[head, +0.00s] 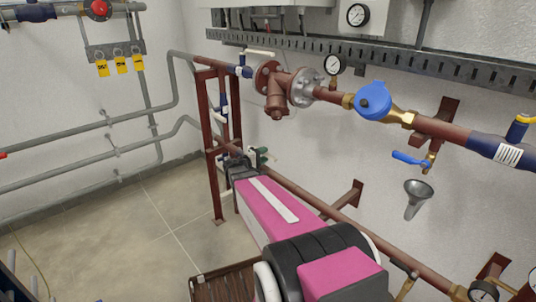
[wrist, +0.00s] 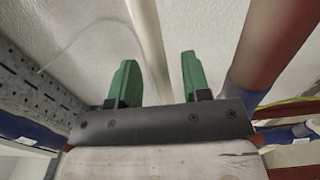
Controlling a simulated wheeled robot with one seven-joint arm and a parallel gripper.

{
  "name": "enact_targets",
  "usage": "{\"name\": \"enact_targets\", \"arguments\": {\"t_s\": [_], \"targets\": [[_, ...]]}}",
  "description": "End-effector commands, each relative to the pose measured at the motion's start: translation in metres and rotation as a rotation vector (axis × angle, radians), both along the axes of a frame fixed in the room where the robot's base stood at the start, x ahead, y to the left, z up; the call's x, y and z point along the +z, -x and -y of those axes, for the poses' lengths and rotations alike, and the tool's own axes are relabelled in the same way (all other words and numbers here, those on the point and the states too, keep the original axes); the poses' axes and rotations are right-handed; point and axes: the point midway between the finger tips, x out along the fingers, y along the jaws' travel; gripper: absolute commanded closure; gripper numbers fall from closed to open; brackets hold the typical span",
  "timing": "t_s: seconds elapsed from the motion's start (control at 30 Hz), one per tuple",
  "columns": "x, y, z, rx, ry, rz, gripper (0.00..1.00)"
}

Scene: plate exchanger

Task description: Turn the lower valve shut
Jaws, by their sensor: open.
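My gripper (head: 262,154) is at the far end of my pink and white arm in the head view, low beside the red-brown pipe frame. In the wrist view its two green fingers (wrist: 158,70) stand apart, with nothing clamped between them. A pale bar (wrist: 147,40) runs behind the gap; I cannot tell if it is a valve lever. The lower valve is not clearly visible; the place around the lower pipe by the frame is partly hidden by my gripper. Higher up, a valve with a blue body (head: 244,72) has a white lever (head: 261,53).
The red-brown frame (head: 208,140) stands just left of my gripper. The lower pipe (head: 310,203) runs along the wall beside my arm. A flanged strainer (head: 276,92), blue meter (head: 373,100) and blue-handled tap (head: 410,159) are above. Floor (head: 130,225) at left is clear.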

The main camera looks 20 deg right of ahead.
Motion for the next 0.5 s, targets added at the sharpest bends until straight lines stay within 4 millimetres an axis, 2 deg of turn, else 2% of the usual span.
{"name": "enact_targets", "arguments": {"t_s": [0.03,0.2,0.5], "targets": [[0.000,-0.003,0.008,-0.002,0.000,0.000,0.56],[0.000,-0.009,0.023,-0.001,-0.001,0.000,0.56],[0.000,-0.010,0.029,0.000,-0.001,0.000,0.56]]}}
